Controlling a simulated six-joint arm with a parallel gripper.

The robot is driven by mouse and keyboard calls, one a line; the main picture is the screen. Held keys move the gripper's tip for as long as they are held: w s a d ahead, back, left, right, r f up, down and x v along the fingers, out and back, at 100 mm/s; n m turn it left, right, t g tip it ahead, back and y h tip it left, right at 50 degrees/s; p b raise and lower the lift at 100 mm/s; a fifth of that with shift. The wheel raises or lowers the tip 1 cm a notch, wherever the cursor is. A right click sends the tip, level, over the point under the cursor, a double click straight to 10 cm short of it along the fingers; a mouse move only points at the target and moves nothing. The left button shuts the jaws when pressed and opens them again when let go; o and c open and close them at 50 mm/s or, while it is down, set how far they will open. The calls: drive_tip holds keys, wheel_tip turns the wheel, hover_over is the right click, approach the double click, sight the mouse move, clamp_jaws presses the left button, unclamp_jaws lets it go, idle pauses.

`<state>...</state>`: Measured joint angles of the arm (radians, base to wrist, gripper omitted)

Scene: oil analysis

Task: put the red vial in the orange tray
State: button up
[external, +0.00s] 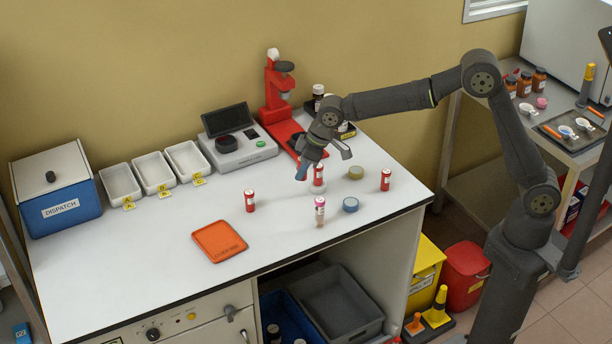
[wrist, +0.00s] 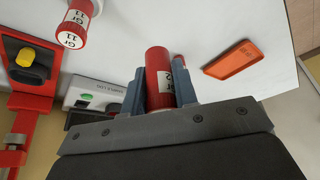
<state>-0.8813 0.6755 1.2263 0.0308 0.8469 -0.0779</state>
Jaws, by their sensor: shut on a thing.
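My gripper (wrist: 162,95) is shut on a red vial (wrist: 158,75) with a white label, which sits between its two blue-grey fingers in the wrist view. In the external view my gripper (external: 303,172) is over the middle of the bench, beside a red vial (external: 319,174); I cannot tell there whether that is the held one. The orange tray (external: 220,241) lies flat near the bench front, left of my gripper, and looks empty. It also shows at the upper right of the wrist view (wrist: 232,59).
Other red vials stand at left (external: 250,201) and right (external: 385,180). A pink-capped vial (external: 320,211), a blue ring (external: 350,205) and a tan ring (external: 355,173) are nearby. The red stand (external: 275,90) and grey instrument (external: 238,145) are behind. Bench around the tray is clear.

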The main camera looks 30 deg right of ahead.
drive_tip(key=w+a, duration=0.2)
drive_tip(key=a, duration=1.3)
hover_over(227, 244)
drive_tip(key=d, duration=0.1)
drive_tip(key=f, duration=0.4)
drive_tip(key=s+f, duration=0.1)
drive_tip(key=f, duration=0.1)
drive_tip(key=shift+d+f, duration=0.1)
drive_tip(key=shift+d, duration=0.1)
drive_tip(key=shift+a+f, duration=0.1)
drive_tip(key=shift+f, duration=1.95)
drive_tip(key=shift+f, duration=0.15)
drive_tip(key=o, duration=0.9)
drive_tip(key=shift+o, duration=0.2)
drive_tip(key=v, duration=1.2)
drive_tip(key=shift+r, duration=0.2)
drive_tip(key=shift+w, duration=0.1)
